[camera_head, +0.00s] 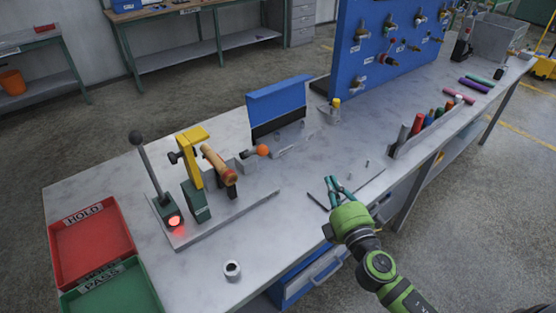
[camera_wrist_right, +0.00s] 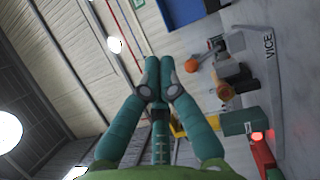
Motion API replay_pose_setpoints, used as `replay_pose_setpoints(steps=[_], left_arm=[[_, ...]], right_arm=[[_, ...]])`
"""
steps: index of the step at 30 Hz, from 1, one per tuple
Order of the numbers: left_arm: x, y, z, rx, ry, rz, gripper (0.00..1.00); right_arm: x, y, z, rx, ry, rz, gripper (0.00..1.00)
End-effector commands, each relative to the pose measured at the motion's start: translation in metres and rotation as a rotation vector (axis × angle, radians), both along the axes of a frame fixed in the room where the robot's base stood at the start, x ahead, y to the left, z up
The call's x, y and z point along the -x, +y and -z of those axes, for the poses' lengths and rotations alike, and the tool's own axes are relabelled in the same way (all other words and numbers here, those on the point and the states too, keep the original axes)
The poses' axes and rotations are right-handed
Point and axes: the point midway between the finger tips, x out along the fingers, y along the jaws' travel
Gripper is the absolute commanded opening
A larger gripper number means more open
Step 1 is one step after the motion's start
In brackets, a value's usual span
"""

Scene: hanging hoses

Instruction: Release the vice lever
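The vice stands on a grey base plate (camera_head: 255,204) at the left of the bench in the head view. A long lever (camera_head: 150,166) with a black ball leans up from a small block with a lit red lamp (camera_head: 174,221). Beside it are a yellow frame (camera_head: 194,142) and a wooden cylinder (camera_head: 216,163). An orange ball (camera_head: 262,150) sits on a grey part behind. In the right wrist view the plate reads VICE (camera_wrist_right: 270,50). My right gripper (camera_head: 333,182) is at the bench's front edge, apart from the vice. Its fingertips (camera_wrist_right: 160,72) look together, with nothing held.
Red HOLD tray (camera_head: 75,262) and green PASS tray (camera_head: 118,294) lie at the left. A small metal cup (camera_head: 232,268) stands before the vice. A blue panel (camera_head: 278,101) stands behind it. A tool rack (camera_head: 408,145) is at the right.

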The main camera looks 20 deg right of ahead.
Motion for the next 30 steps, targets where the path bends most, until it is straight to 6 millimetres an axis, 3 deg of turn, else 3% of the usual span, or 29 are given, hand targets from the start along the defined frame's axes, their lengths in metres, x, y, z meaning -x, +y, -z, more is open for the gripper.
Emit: replay_pose_setpoints(steps=[1,3,6,10,15,21,30], left_arm=[[0.0,0.0,-0.002,0.0,0.0,0.0,0.52],[0.0,0.0,-0.003,0.0,0.0,0.0,0.52],[0.0,0.0,-0.005,0.0,0.0,-0.001,0.52],[0.0,0.0,-0.007,0.0,0.0,-0.001,0.52],[0.0,0.0,-0.008,0.0,0.0,-0.001,0.52],[0.0,0.0,-0.009,0.0,-0.001,-0.001,0.52],[0.0,-0.001,-0.009,0.001,-0.001,-0.001,0.52]], right_arm=[[-0.007,0.011,-0.019,0.149,-0.049,-0.077,0.0],[-0.012,0.028,-0.036,0.36,-0.1,-0.181,0.0],[-0.016,0.05,-0.044,0.668,-0.142,-0.319,0.0],[-0.018,0.063,-0.035,1.048,-0.139,-0.467,0.0],[-0.022,0.053,-0.014,1.415,-0.077,-0.584,0.0],[-0.024,0.037,-0.001,1.606,-0.015,-0.634,0.0],[-0.025,0.035,0.001,1.622,-0.008,-0.638,0.0]])
